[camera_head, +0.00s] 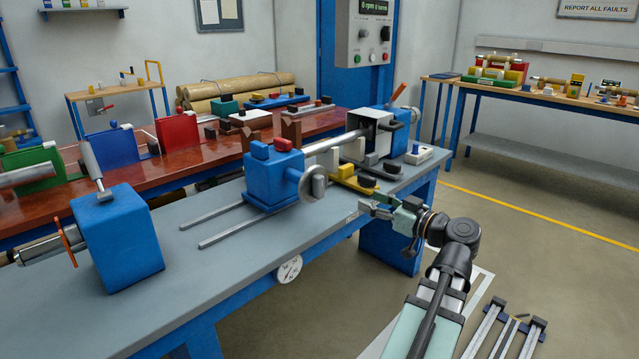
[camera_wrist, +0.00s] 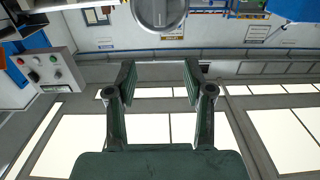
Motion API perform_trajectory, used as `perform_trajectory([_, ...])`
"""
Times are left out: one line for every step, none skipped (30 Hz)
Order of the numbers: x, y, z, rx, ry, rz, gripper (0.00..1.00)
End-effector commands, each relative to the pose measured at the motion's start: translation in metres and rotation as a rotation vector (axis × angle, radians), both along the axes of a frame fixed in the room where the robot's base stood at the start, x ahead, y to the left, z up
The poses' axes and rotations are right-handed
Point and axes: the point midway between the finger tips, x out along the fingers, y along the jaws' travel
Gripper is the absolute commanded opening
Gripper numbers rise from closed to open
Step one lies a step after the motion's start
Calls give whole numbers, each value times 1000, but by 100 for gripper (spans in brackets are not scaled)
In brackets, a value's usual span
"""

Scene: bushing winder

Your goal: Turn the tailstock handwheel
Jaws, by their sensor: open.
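A grey round handwheel (camera_head: 313,184) is on the right side of a blue block (camera_head: 272,180) that stands on two rails on the winder bench. A round grey disc (camera_wrist: 158,12), which looks like the same wheel, is cut off at the top edge of the wrist view, beyond the fingertips. My gripper (camera_head: 372,206) is at the front edge of the bench, to the right of and a little below the wheel in the head view. In the wrist view my gripper (camera_wrist: 157,75) has its two dark fingers apart with nothing between them. It is clear of the wheel.
A yellow bracket (camera_head: 350,182) with dark knobs lies behind my gripper. A grey bar runs from the blue block to a grey housing (camera_head: 376,135). A blue box (camera_head: 118,240) with an orange disc stands at the left. A dial (camera_head: 289,269) is on the bench front.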

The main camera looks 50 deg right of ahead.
Motion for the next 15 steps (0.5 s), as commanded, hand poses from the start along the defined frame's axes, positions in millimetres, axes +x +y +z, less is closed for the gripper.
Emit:
perform_trajectory([4,-1,0,0,1,1,52])
perform_trajectory([7,-1,-1,0,1,1,52])
perform_trajectory([12,-2,-1,1,1,1,52])
perform_trajectory([15,-2,-1,1,1,2,52])
perform_trajectory([20,-3,-1,1,1,3,52])
perform_trajectory([26,-4,-1,2,1,3,52])
perform_trajectory([31,-4,-1,2,1,3,52])
perform_trajectory([36,-5,-1,3,1,3,52])
perform_trajectory([43,-6,-1,3,1,3,52])
perform_trajectory([49,-7,-1,3,1,3,52])
perform_trajectory([55,-8,-1,3,2,3,52])
perform_trajectory([62,-9,-1,3,2,3,52])
perform_trajectory([68,-10,-1,3,2,3,52])
perform_trajectory([74,-11,-1,4,1,3,52])
perform_trajectory([82,-12,-1,4,1,3,52])
